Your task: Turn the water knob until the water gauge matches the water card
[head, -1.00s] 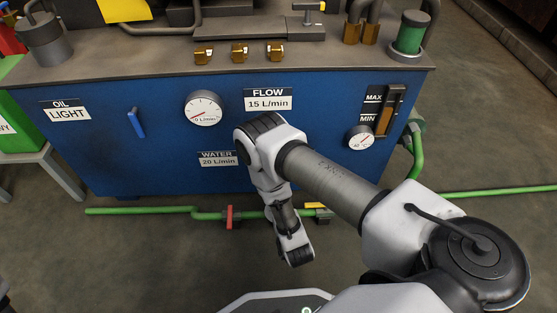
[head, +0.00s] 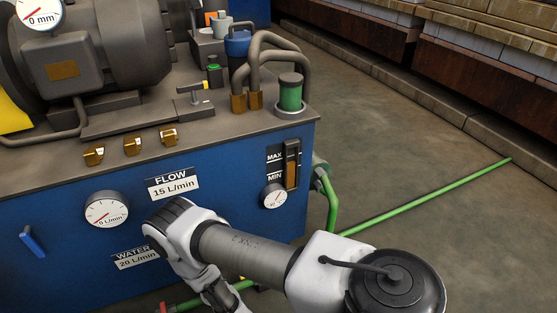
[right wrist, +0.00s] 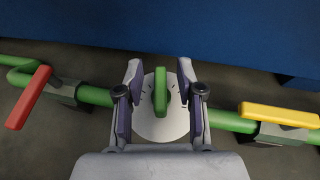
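A green knob (right wrist: 160,92) stands on a round white dial plate with tick marks (right wrist: 150,125) on the green pipe in the right wrist view. My right gripper (right wrist: 161,80) is open, with one finger on each side of the knob and a gap on both sides. The water card (head: 137,259) reads 20 L/min on the blue cabinet front. A round white gauge (head: 106,212) above it is marked 0 L/min. My right arm covers part of the panel, and its gripper is outside the head view. My left gripper is not in view.
A red lever (right wrist: 28,98) and a yellow lever (right wrist: 282,115) sit on the pipe either side of the knob. The flow card (head: 174,186) reads 15 L/min. A small dial (head: 273,197) sits below the level window.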

